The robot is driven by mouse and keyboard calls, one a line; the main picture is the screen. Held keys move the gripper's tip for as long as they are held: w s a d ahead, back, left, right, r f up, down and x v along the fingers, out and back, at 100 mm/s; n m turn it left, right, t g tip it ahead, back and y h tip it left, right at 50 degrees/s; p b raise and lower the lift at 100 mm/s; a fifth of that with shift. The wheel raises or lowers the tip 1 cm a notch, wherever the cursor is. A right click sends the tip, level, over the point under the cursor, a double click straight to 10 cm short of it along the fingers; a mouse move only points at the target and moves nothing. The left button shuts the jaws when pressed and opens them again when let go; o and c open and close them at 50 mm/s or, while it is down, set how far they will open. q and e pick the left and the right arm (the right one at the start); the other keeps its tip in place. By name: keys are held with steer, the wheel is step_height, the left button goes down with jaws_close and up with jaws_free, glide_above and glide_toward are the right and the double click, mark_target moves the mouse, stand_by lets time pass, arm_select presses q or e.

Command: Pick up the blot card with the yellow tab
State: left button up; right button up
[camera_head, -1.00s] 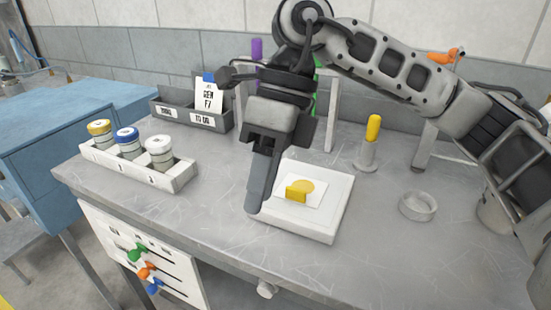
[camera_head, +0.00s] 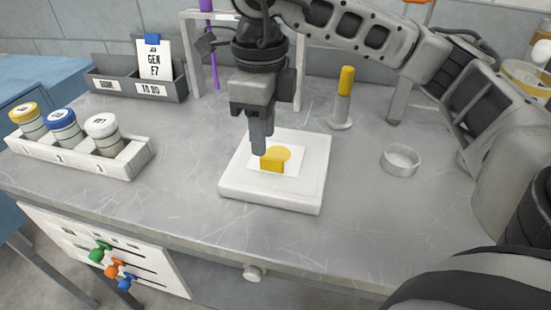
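The blot card (camera_head: 291,167) is a white card with a yellow blot and an upright yellow tab (camera_head: 271,164) at its front edge. It lies on a square white pad (camera_head: 306,193) in the middle of the bench. My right gripper (camera_head: 260,148) points down over the card, its fingertips just behind and left of the tab. The fingers overlap in this view, so their gap is hidden and I cannot tell whether they touch the card. My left gripper is not in view.
A white rack (camera_head: 98,160) with three capped jars stands at the left. Behind it is a grey sorter (camera_head: 125,82) holding a blue-tabbed card (camera_head: 154,62). A yellow-topped holder (camera_head: 344,97) and a shallow round dish (camera_head: 400,160) stand at the right.

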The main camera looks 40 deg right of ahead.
mark_target(277, 152)
step_height(277, 152, down, 5)
steer(key=shift+w+a+f, duration=0.1)
steer(key=shift+w, duration=0.05)
jaws_close()
